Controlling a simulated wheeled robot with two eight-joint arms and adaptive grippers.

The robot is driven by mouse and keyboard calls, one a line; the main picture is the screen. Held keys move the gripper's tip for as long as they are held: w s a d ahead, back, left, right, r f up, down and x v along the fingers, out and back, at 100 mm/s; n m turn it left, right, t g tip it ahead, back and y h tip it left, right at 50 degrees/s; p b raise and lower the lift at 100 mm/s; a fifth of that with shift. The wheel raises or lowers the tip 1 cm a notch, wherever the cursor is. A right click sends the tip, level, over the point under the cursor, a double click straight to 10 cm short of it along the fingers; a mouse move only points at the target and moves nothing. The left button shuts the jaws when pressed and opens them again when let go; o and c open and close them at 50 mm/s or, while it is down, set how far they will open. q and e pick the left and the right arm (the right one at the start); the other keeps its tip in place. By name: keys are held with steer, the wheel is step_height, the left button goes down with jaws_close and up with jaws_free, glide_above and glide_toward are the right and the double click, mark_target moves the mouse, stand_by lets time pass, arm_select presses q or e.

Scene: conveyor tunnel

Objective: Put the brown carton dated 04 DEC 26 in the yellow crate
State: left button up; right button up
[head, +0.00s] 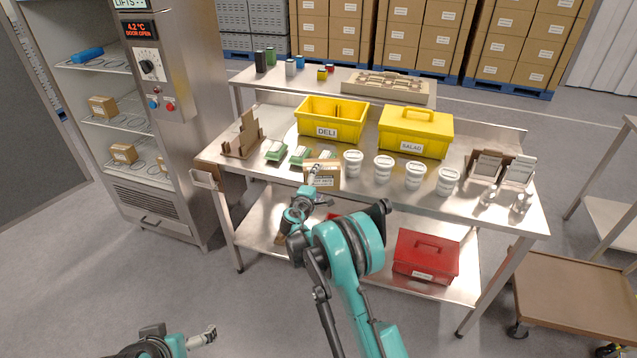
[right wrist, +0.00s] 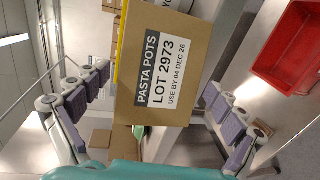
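The brown carton (head: 327,177) stands upright near the front edge of the steel table. In the right wrist view, the carton (right wrist: 190,50) shows a label reading PASTA POTS, LOT 2973, USE BY 04 DEC 26. My right gripper (head: 313,176) is at the carton. Its fingers (right wrist: 155,100) are spread on either side of the carton, with gaps visible. The open yellow crate (head: 317,130), labelled DELI, stands behind the carton. A second yellow box (head: 412,147), labelled SALAD, has a handled lid on. My left gripper (head: 203,337) is low over the floor, too small to read.
White tubs (head: 383,168) stand right of the carton; green-and-white packs (head: 276,151) lie left. A brown stepped rack (head: 243,137) is at the table's left end. A red box (head: 425,257) sits on the lower shelf. The cabinet (head: 165,60) at left holds small cartons (head: 123,153).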

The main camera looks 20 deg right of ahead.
steer(key=shift+r, duration=0.1)
steer(key=shift+s+a+r, duration=0.1)
steer(key=shift+s+a, duration=0.1)
steer(key=p+v, duration=0.3)
steer(key=v, duration=0.8)
steer(key=s+d+r+m+g+y, duration=0.25)
steer(key=s+r, duration=0.25)
steer(key=s, duration=0.3)
steer(key=s+d+r+m+g+y, duration=0.1)
steer(key=s+d+r+m+g, duration=0.15)
steer(key=s+r+m, duration=0.4)
steer(key=s+a+f+m+y, duration=0.1)
steer(key=s+a+y, duration=0.1)
steer(key=s, duration=1)
steer(key=s+a+f+m+g+y, duration=0.1)
steer(key=s+a+f+m+y, duration=0.1)
steer(key=s, duration=1)
steer(key=shift+a+f+y, duration=0.25)
steer(key=shift+a+y, duration=0.2)
steer(key=shift+y, duration=0.2)
